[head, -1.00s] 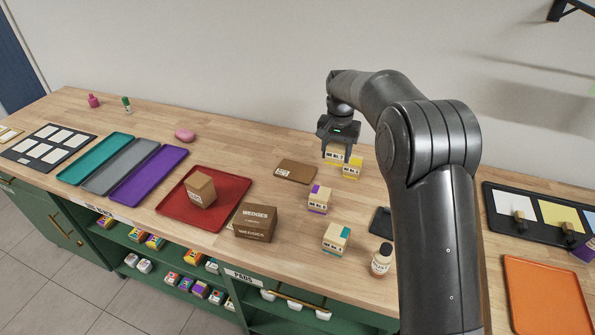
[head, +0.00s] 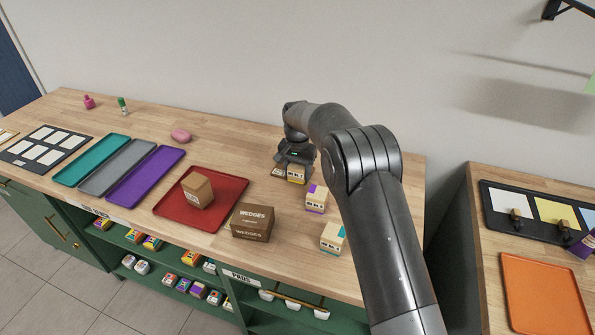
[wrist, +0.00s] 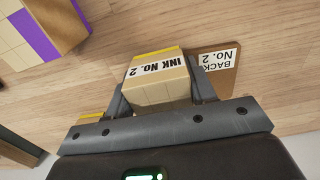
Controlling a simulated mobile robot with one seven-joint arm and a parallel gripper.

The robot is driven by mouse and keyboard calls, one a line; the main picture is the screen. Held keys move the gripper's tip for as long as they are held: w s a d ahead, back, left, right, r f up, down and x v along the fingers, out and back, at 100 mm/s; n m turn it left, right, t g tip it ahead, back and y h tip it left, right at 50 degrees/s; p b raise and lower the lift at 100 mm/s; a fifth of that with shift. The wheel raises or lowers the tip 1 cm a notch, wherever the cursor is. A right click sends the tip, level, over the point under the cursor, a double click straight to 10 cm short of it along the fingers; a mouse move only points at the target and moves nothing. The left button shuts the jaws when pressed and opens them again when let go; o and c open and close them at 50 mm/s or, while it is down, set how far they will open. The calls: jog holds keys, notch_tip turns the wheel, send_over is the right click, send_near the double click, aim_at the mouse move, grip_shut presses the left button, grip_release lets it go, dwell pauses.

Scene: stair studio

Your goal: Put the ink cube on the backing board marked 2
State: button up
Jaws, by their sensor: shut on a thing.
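My gripper (head: 293,155) is shut on the ink cube (head: 297,174), a pale block with a yellow band. In the wrist view the cube (wrist: 158,88) sits between the fingers, and its label reads "INK No. 2". The backing board (wrist: 218,82) is a flat brown board labelled "BACK No. 2", seen just right of the cube and partly covered by it and the gripper. In the head view only the board's left part (head: 278,171) shows beside the cube. I cannot tell whether the cube touches the board or the table.
A purple-banded cube (head: 316,197) and a teal-banded cube (head: 333,237) stand toward the front. A brown wedges box (head: 252,223) and a red tray (head: 229,188) holding a box (head: 197,190) lie to the left. Bare tabletop (head: 232,145) lies behind the tray.

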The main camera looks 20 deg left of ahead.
aim_at(298, 165)
jog(key=o, duration=1)
jog(key=shift+f, duration=0.1)
notch_tip(298, 165, up, 12)
jog(key=shift+r, duration=0.15)
